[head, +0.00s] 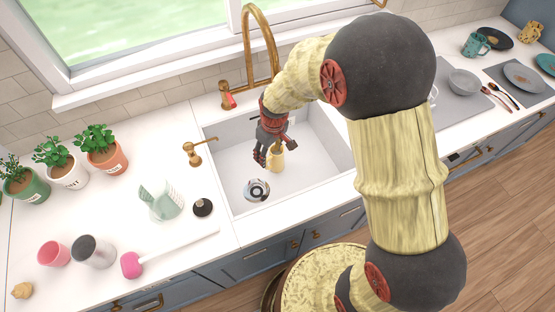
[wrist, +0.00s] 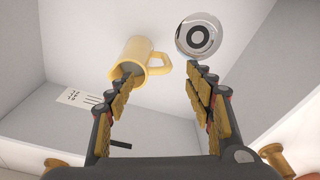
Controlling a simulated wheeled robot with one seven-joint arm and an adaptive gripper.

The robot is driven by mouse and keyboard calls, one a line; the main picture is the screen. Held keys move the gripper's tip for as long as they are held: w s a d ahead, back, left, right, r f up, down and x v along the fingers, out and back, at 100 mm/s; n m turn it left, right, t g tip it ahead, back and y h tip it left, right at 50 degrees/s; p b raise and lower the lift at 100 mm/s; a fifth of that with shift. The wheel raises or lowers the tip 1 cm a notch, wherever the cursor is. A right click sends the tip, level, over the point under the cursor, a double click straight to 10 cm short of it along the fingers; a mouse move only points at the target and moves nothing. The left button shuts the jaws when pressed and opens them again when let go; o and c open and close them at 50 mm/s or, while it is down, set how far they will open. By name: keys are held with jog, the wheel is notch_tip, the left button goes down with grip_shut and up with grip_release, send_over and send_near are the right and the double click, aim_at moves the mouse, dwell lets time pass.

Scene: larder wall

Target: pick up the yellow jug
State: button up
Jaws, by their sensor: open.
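The yellow jug (head: 276,159) is inside the white sink, partly hidden by my gripper in the head view. In the wrist view the yellow jug (wrist: 141,58) shows beyond the fingertips, with its handle to the right. My gripper (head: 264,158) is over the sink, close to the jug. In the wrist view my gripper (wrist: 166,76) is open, with nothing held. The left finger overlaps the jug's near edge, and the handle lies between the two fingers. I cannot tell whether the finger touches the jug.
The sink (head: 222,160) has a round drain (head: 256,189), beside the jug. A brass faucet (head: 262,40) arches behind my gripper. Dishes (head: 463,82) sit at right.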

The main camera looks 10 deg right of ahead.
aim_at(268, 159)
jog(key=f, duration=0.2)
jog(key=f+b, duration=0.1)
jog(key=f, duration=0.2)
jog(key=f+b, duration=0.1)
jog(key=f, duration=0.1)
jog(key=shift+w+a+f, duration=0.15)
jog(key=shift+w+a, duration=0.1)
jog(key=shift+w, duration=0.1)
jog(key=shift+c, duration=0.3)
grip_shut()
